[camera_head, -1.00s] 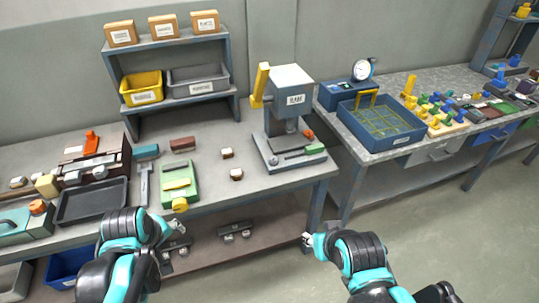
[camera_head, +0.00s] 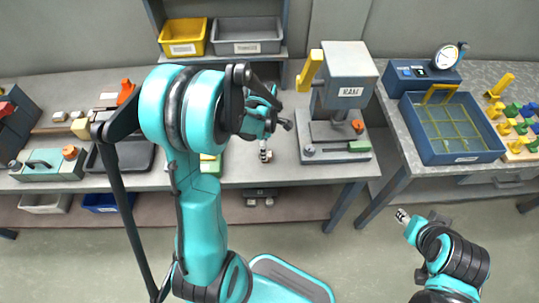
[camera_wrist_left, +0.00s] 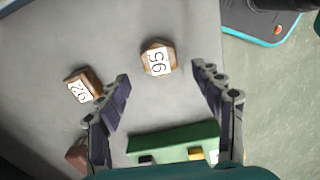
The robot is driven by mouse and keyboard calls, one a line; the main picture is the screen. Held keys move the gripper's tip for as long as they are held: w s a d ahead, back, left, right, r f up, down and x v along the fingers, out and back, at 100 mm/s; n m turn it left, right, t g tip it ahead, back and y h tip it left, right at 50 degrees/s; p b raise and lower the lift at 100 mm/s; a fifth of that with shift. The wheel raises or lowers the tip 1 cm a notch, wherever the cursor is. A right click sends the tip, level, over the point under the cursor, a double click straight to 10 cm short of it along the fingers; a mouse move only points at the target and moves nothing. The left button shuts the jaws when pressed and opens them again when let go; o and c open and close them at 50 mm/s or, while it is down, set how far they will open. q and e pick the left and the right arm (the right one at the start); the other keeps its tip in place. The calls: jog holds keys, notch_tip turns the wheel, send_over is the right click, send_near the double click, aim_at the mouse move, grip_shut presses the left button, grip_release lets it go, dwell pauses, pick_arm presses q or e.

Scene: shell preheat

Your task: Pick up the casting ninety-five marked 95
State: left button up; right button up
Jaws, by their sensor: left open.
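The casting ninety-five (camera_wrist_left: 158,60) shows in the left wrist view as a small brown block with a white label reading 95. It rests on the grey bench top. My left gripper (camera_wrist_left: 164,82) is open and empty, its two fingers spread to either side below the casting in that view, not touching it.
A second labelled casting (camera_wrist_left: 82,87) lies near the left finger in the wrist view. A green object (camera_wrist_left: 172,140) lies close to the gripper. The press (camera_head: 345,85) marked RAM stands right of the left gripper. A blue tray (camera_head: 455,135) is on the right bench.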

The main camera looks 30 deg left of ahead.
pick_arm(q)
jog(key=f, duration=0.1)
jog(key=f+b, duration=0.1)
jog(key=f, duration=0.1)
jog(key=f+b, duration=0.1)
jog(key=shift+w+d+f, duration=0.1)
jog(key=shift+d+f, duration=0.15)
jog(key=shift+f, duration=0.1)
jog(key=c, duration=1.3)
jog(key=shift+r, duration=0.15)
